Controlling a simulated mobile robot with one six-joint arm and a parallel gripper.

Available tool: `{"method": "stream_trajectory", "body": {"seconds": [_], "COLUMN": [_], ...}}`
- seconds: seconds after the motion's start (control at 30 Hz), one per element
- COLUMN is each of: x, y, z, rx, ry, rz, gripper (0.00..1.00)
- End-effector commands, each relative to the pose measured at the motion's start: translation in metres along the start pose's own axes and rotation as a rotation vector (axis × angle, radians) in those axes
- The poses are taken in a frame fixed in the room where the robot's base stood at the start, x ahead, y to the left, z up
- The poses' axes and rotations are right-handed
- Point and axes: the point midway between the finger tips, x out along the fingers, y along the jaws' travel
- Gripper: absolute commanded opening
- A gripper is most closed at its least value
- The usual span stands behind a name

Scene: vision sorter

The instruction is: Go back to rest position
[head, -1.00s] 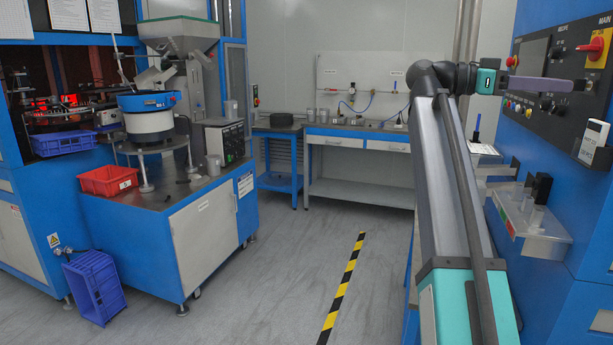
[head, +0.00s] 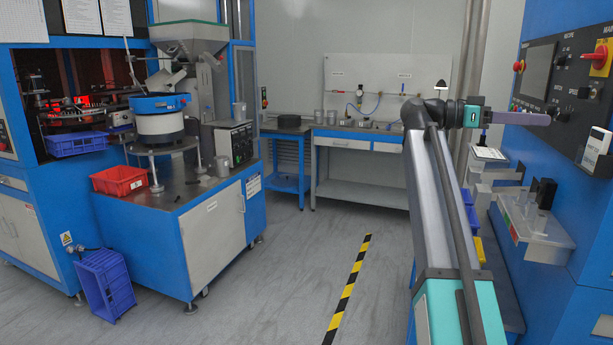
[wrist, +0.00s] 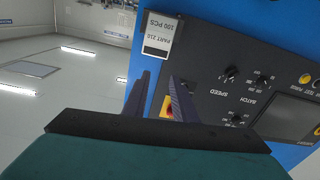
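My gripper (head: 546,121) is at the right in the head view, at the end of my raised arm, in front of the blue control cabinet (head: 568,165). Its purple fingers point right towards the cabinet and overlap the lower part of the panel in the picture. In the wrist view my gripper (wrist: 160,76) has its two fingers apart with nothing between them. The cabinet's control panel (wrist: 212,85) is beyond the fingers there, seen upside down, with a white label (wrist: 158,38) reading PART 210, 100 PCS. Whether the fingers touch the panel is not clear.
A clear shelf with small fixtures (head: 540,235) juts from the cabinet below my gripper. A sorter machine (head: 160,130) with a red bin (head: 118,182) stands left, a blue crate (head: 106,283) on the floor. A workbench (head: 360,165) is at the back. The middle floor is open.

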Motion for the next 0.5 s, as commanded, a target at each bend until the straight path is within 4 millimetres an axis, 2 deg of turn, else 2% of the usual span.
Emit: {"method": "stream_trajectory", "body": {"seconds": [0.27, 0.5], "x": [-0.021, -0.036], "y": [-0.041, -0.069], "z": [0.072, 0.146], "rx": [-0.121, -0.23], "ry": [0.015, 0.002], "rz": [-0.026, -0.064], "gripper": [0.25, 0.25]}}
